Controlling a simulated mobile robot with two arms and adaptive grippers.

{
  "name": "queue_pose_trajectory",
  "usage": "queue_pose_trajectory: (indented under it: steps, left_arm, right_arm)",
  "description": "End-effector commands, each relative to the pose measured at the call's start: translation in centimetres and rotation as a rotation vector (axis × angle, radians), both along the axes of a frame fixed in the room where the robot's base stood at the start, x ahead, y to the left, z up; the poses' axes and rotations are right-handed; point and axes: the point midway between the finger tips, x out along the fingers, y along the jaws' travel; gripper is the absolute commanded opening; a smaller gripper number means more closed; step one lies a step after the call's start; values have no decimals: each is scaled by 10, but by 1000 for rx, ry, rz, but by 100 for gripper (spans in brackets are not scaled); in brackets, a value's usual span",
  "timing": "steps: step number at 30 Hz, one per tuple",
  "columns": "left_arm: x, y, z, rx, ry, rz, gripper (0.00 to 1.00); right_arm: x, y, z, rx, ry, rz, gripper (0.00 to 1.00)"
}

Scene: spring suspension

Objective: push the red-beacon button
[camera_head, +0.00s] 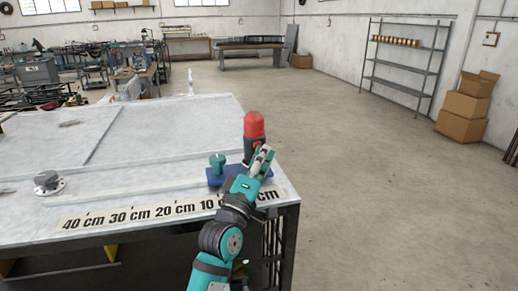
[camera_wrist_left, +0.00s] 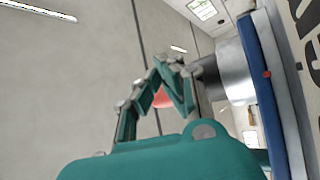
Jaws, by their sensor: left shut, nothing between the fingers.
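The beacon (camera_head: 254,126) has a red dome on a dark base and stands upright near the table's right corner. Beside it, a green knob-like part (camera_head: 217,161) stands on a blue base plate (camera_head: 214,181). I cannot tell for certain which part is the button. My left gripper (camera_head: 264,153) is shut and empty, in front of the beacon's dark base and partly covering it. In the left wrist view, the shut fingertips (camera_wrist_left: 172,62) are close to a grey cylinder with a dark end (camera_wrist_left: 232,76) on the blue plate (camera_wrist_left: 272,85). Contact cannot be told. A red patch shows between the fingers.
The table (camera_head: 165,130) has a printed centimetre scale (camera_head: 140,212) along its front edge. A small round metal fitting (camera_head: 47,182) stands at the left. Open floor lies to the right, with shelves (camera_head: 402,65) and cardboard boxes (camera_head: 465,105) farther away.

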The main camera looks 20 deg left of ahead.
Motion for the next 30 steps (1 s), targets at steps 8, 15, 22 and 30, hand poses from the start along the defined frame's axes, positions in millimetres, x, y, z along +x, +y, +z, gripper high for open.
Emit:
queue_pose_trajectory:
  steps: [8,15,22,30]
  left_arm:
    - [3,2,-1,0,3,1,0]
    - [-2,-1,-1,0,4,1,0]
    - [-10,-6,-2,1,3,1,0]
    - [-11,-7,-2,0,2,1,0]
  right_arm:
    - [0,-3,0,-4,0,0,78]
    - [0,-3,3,-4,0,0,78]
    - [0,-3,7,-4,0,0,78]
    - [0,-3,7,-4,0,0,78]
